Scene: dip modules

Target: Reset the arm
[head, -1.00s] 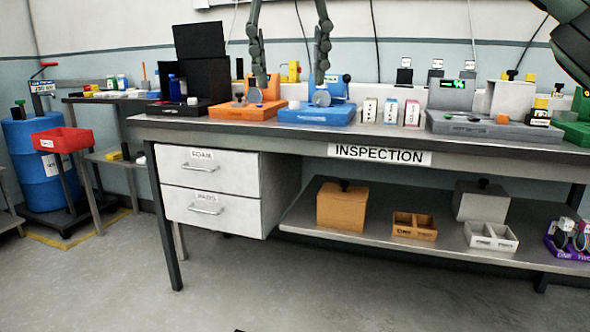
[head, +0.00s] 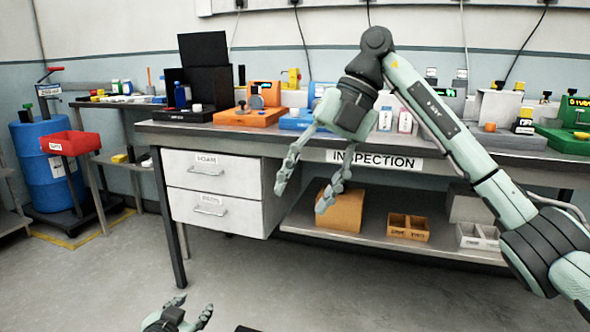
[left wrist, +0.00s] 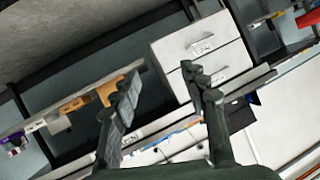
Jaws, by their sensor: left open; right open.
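My right gripper (head: 301,199) hangs open and empty in front of the inspection bench (head: 450,152), its arm coming in from the right. My left gripper (head: 193,307) is at the bottom edge of the head view, open and empty above the floor, with only its fingers and part of its body showing. In the left wrist view its two spread fingers (left wrist: 160,83) have nothing between them; the bench drawers (left wrist: 205,50) show beyond, tilted. Neither gripper visibly touches anything.
On the bench stand an orange fixture (head: 250,117), a black case (head: 185,116) and a green device (head: 565,140). My right arm hides part of a blue fixture (head: 297,123). A red bin (head: 70,142) stands by a blue drum (head: 40,160). The floor before the bench is clear.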

